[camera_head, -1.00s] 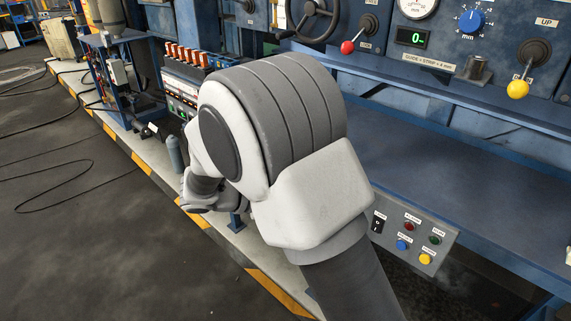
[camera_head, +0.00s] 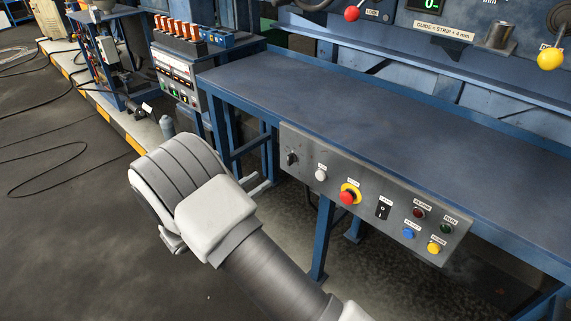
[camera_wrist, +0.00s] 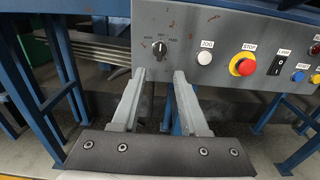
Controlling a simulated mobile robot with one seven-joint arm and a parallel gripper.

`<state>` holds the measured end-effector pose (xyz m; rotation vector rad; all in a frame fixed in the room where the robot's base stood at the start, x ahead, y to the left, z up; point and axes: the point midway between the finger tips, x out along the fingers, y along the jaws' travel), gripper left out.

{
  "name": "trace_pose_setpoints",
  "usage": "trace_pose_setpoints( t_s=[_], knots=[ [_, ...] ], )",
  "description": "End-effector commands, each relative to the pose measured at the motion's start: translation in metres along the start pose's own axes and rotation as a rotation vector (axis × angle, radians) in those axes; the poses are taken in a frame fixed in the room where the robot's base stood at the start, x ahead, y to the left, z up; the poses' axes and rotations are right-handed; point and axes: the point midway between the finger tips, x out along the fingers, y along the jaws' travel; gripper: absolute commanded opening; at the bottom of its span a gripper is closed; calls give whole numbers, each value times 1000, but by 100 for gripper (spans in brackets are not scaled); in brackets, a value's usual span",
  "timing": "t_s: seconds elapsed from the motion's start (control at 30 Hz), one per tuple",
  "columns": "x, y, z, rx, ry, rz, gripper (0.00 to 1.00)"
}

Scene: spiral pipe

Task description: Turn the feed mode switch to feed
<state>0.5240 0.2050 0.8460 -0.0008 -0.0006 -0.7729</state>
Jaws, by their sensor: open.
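A black rotary switch with a knob (camera_wrist: 159,48) sits at the left end of the grey control panel (camera_wrist: 205,20). Small labels stand around it, too small to read. In the head view the same dark knob (camera_head: 292,158) shows at the panel's left end. Its exact pointer direction is hard to tell. My gripper (camera_wrist: 159,74) is open and empty, its two fingers pointing at the panel. In the wrist view the fingertips lie just below the knob, one to each side, apart from it. In the head view my arm mostly hides the gripper.
To the knob's right are a white JOG button (camera_wrist: 205,57), a red STOP button (camera_wrist: 243,65), a black rocker switch (camera_wrist: 277,65) and several coloured buttons. The panel hangs below a blue bench (camera_head: 370,120). Blue legs (camera_head: 322,235) stand beneath it.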

Motion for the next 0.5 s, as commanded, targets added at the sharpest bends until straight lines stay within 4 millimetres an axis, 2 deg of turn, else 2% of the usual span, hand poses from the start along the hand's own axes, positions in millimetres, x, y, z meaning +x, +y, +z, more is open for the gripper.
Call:
trace_pose_setpoints(
  t_s=[0.03, 0.3, 0.5],
  knots=[
    [13, -1, -1, 1, 0, -4, 44],
    [71, -1, -1, 0, 1, -3, 44],
    [100, 0, -1, 1, 0, -3, 44]
  ],
)
